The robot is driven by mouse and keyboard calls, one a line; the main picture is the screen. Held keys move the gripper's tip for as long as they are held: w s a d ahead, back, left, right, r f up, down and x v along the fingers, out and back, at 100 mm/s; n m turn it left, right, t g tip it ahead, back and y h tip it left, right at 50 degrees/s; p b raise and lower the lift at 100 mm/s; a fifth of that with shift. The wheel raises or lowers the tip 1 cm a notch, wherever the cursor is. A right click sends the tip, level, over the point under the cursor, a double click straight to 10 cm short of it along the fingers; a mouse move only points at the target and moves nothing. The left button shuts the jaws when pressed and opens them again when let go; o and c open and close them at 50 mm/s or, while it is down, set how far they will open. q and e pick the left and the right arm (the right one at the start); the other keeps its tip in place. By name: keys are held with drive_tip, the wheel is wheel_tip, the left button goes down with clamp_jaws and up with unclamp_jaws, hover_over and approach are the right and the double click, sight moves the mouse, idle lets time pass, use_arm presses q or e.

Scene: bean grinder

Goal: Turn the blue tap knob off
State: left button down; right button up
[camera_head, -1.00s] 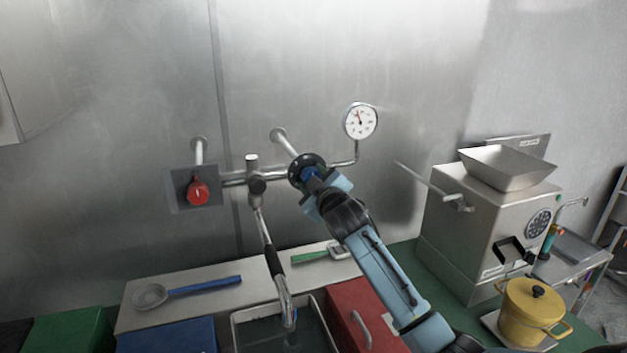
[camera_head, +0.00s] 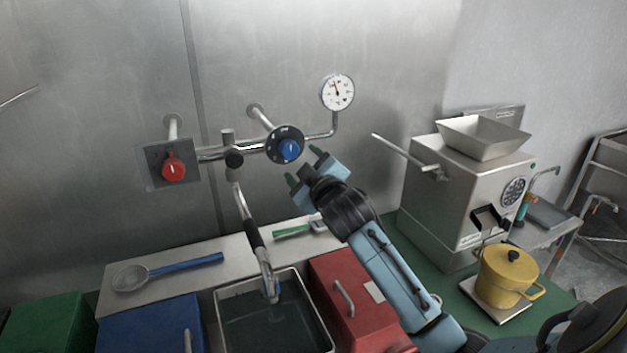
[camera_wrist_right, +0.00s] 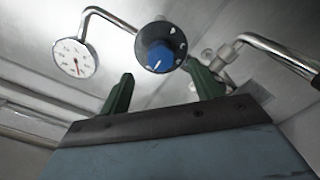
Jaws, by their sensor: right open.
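The blue tap knob (camera_head: 289,149) sits on a round dark dial plate (camera_head: 277,146) on the wall pipe. My right gripper (camera_head: 304,165) is open and empty, a little below and to the right of the knob, apart from it. In the right wrist view the blue knob (camera_wrist_right: 159,57) shows beyond and between the two green fingertips (camera_wrist_right: 160,82), with its white pointer mark visible. Nothing covers the knob. My left gripper is not in view.
A red knob (camera_head: 173,167) is on a plate to the left. A pressure gauge (camera_head: 338,92) is above right. The spout (camera_head: 254,235) hangs over a sink (camera_head: 272,318). A grinder (camera_head: 462,190) and a yellow pot (camera_head: 507,273) stand right.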

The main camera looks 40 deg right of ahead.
drive_tip(key=shift+b+v, duration=0.35)
drive_tip(key=shift+v, duration=2.4)
